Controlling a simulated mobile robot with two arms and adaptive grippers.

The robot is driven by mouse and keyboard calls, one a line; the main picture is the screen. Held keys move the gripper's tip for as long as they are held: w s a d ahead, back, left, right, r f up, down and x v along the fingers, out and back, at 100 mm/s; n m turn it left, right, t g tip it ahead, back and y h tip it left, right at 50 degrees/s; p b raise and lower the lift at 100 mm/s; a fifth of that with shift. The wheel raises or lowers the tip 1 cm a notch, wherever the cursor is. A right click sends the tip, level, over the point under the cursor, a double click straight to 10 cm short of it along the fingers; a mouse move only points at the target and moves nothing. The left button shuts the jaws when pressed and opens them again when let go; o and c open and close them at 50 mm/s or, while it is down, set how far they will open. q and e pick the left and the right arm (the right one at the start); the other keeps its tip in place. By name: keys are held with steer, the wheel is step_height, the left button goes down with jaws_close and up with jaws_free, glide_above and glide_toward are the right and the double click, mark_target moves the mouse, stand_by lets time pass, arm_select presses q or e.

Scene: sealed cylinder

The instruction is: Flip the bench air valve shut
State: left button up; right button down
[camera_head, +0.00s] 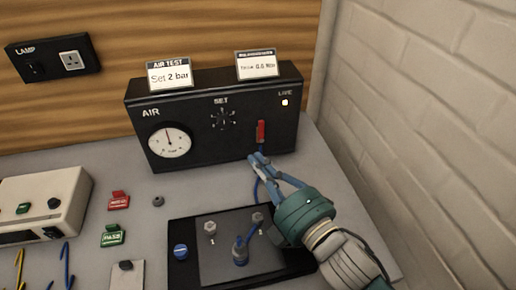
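The black air unit (190,115) stands against the back wall with a round gauge, a SET knob (223,118) and a lit LIVE lamp. Its bench air valve has a red lever (261,131) on the right of the front face, standing roughly upright. My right gripper (257,158) reaches in from the lower right, its blue fingertips drawn together just below the red lever. I see nothing held between them. Contact with the unit's lower edge cannot be told. My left gripper is out of view.
A black fixture plate (190,267) with posts and a blue hose lies in front of the unit, under my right gripper. A brick wall bounds the right.

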mark_target(261, 131)
steer(key=shift+w+a+p, duration=0.2)
steer(key=shift+w+p, duration=0.6)
steer(key=shift+w, duration=1.35)
steer(key=shift+w+a+p, duration=0.15)
steer(key=shift+w+p, duration=0.6)
steer(key=shift+w, duration=1.5)
steer(key=shift+a, duration=0.1)
